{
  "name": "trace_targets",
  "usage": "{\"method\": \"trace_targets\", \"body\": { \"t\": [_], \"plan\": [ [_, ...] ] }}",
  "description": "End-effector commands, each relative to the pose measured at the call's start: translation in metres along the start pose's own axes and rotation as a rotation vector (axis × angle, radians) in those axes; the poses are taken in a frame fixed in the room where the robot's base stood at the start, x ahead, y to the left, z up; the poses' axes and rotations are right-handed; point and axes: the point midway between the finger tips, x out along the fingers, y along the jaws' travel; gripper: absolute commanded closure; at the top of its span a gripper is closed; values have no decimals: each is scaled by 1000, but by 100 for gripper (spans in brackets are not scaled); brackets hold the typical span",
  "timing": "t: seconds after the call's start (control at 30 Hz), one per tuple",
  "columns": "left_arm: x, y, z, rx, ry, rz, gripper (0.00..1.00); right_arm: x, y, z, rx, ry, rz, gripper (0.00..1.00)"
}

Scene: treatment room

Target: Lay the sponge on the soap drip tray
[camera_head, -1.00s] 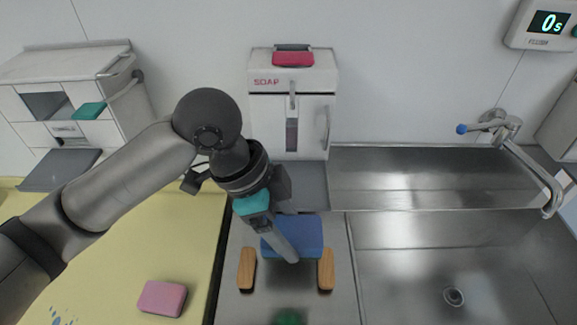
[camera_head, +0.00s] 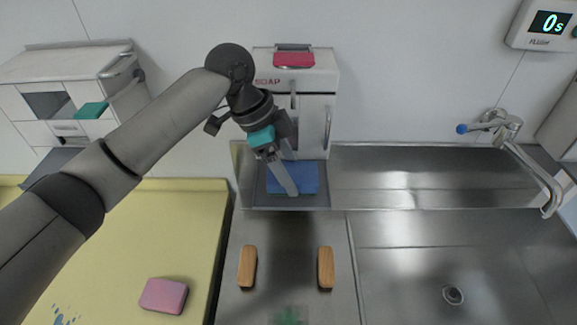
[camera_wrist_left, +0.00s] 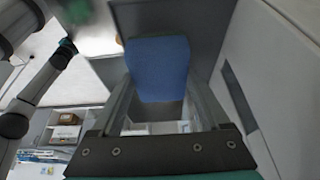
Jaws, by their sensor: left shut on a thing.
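My left gripper (camera_head: 287,184) is shut on the blue sponge (camera_head: 309,178), below the front of the soap dispenser. In the head view the sponge lies within the outline of the grey soap drip tray (camera_head: 290,202); I cannot tell whether it touches the tray. In the left wrist view the sponge (camera_wrist_left: 160,65) sits between the two fingers. One finger covers part of the sponge in the head view. My right gripper is not in the head view; a dark arm with a small teal end (camera_wrist_left: 68,45) shows at the left of the wrist view, its jaws too small to read.
The soap dispenser (camera_head: 316,112) stands behind the tray. A pink sponge (camera_head: 163,295) lies on the yellow surface (camera_head: 180,225). Two wooden blocks (camera_head: 247,267) (camera_head: 326,267) stand in front on the metal counter. The sink (camera_head: 430,265) and tap (camera_head: 530,165) are at the right.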

Motion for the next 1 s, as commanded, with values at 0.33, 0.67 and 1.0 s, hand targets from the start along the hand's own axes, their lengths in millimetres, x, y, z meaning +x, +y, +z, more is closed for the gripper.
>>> {"method": "trace_targets", "body": {
  "t": [0.33, 0.67, 1.0],
  "plan": [
    [14, -16, 6, 0, -1, 0, 72, -3, 0, -1, 1, 2, 1, 50],
    [16, -16, 7, 0, -1, 1, 72, -3, 0, -1, 1, 2, 0, 50],
    [16, -16, 7, 0, -1, 0, 0, -3, 0, -1, 0, 1, 0, 50]
  ]
}}
